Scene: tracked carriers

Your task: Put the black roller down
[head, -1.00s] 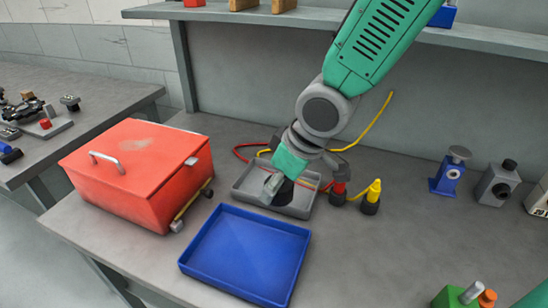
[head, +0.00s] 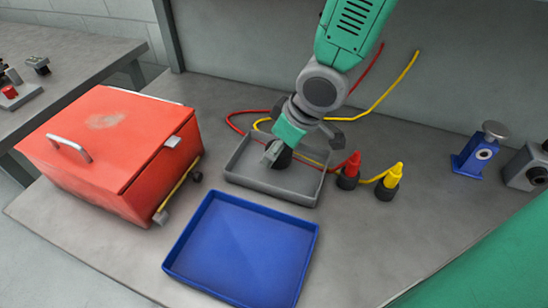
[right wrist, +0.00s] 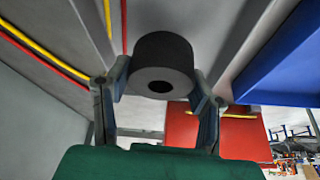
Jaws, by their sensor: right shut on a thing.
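The black roller (right wrist: 163,58) is a short thick cylinder with a hole in its end, held between the two fingers of my right gripper (right wrist: 160,84) in the right wrist view. In the head view my right gripper (head: 277,153) points down over the grey tray (head: 308,192), and the roller (head: 283,158) shows only as a dark patch, partly hidden by the fingers. I cannot tell whether the roller touches the tray floor. My left gripper is not in view.
A blue tray (head: 240,245) lies in front of the grey tray. A red box (head: 110,150) with a handle stands at left. Red (head: 348,172) and yellow (head: 390,182) plugs with cables are close at right. A blue fixture (head: 478,155) stands farther right.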

